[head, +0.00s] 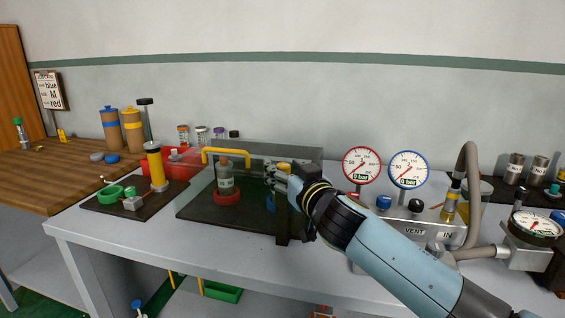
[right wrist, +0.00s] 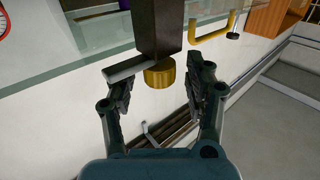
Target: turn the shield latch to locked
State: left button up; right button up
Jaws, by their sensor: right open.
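The shield latch shows in the right wrist view as a ribbed yellow knob (right wrist: 160,73) with a flat grey bar (right wrist: 130,67) pointing left. It sits at the end of a dark post (right wrist: 155,28). My right gripper (right wrist: 157,84) is open, with one finger on each side of the knob and gaps between. In the head view my right gripper (head: 278,178) is at the shield's right front, by the dark post (head: 282,228), and largely hides the latch. The clear shield has a yellow handle (head: 226,151). My left gripper is not in view.
Behind the shield a bottle (head: 225,180) stands in a red vise (head: 227,198). Two gauges (head: 361,165) (head: 408,168) and a vent panel (head: 420,230) stand to the right. A red bin (head: 175,160) and a dark mat (head: 105,204) with tools lie left.

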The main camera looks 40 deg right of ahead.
jog(key=shift+w+d, duration=0.15)
jog(key=shift+w, duration=0.55)
jog(key=c, duration=1.1)
jog(key=shift+f, duration=0.15)
